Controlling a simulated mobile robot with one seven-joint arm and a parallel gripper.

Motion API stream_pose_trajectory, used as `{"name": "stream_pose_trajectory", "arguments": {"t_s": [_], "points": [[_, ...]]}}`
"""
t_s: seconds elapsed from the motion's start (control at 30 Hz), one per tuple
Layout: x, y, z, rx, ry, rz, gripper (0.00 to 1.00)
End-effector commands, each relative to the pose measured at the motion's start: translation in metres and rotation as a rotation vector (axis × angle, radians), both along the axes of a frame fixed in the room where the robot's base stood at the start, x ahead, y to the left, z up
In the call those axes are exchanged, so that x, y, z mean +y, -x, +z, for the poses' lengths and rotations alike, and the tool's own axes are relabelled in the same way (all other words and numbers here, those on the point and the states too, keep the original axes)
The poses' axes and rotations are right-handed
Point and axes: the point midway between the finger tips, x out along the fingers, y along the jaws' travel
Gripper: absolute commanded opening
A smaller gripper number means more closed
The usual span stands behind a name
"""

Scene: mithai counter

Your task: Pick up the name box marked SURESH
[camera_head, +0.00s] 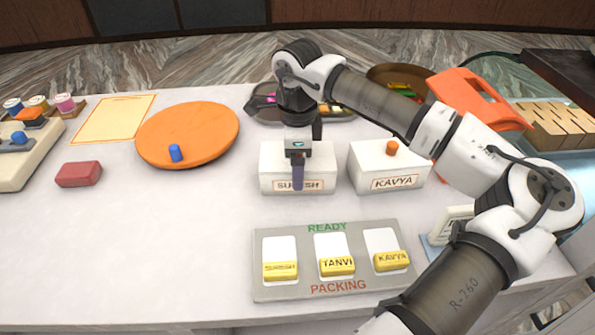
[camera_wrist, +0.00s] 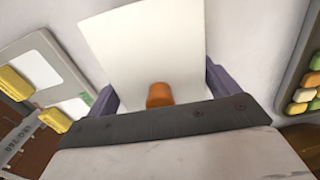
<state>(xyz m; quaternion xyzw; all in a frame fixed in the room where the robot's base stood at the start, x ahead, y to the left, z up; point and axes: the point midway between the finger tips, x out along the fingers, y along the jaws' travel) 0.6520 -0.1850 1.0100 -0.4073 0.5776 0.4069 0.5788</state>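The white name box marked SURESH (camera_head: 268,164) stands on the counter, with its label facing front and partly covered by my gripper. My gripper (camera_head: 298,178) is over this box, with a purple finger in front of the label. In the wrist view, the white box (camera_wrist: 140,40) with an orange knob (camera_wrist: 159,95) lies between my two spread purple fingers. Gaps show on both sides of the knob, so the gripper is open. In the head view the knob of the SURESH box is hidden behind my gripper.
A white box marked KAVYA (camera_head: 378,170) stands close on the right. In front is the grey READY/PACKING board (camera_head: 301,292) with yellow name sliders. A round orange board (camera_head: 190,130) is left, and sweet trays are behind. The left front counter is clear.

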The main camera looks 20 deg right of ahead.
Motion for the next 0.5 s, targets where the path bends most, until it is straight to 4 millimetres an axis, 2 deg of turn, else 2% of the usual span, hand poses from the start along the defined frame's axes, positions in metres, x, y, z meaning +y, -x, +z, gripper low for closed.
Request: {"name": "stream_pose_trajectory", "arguments": {"t_s": [0.03, 0.23, 0.5], "points": [[0.0000, 0.0000, 0.0002, 0.000, 0.000, 0.000, 0.80], [0.0000, -0.0001, 0.0003, 0.000, 0.000, 0.000, 0.55], [-0.0002, -0.0002, 0.0019, -0.001, 0.000, 0.000, 0.55]]}}
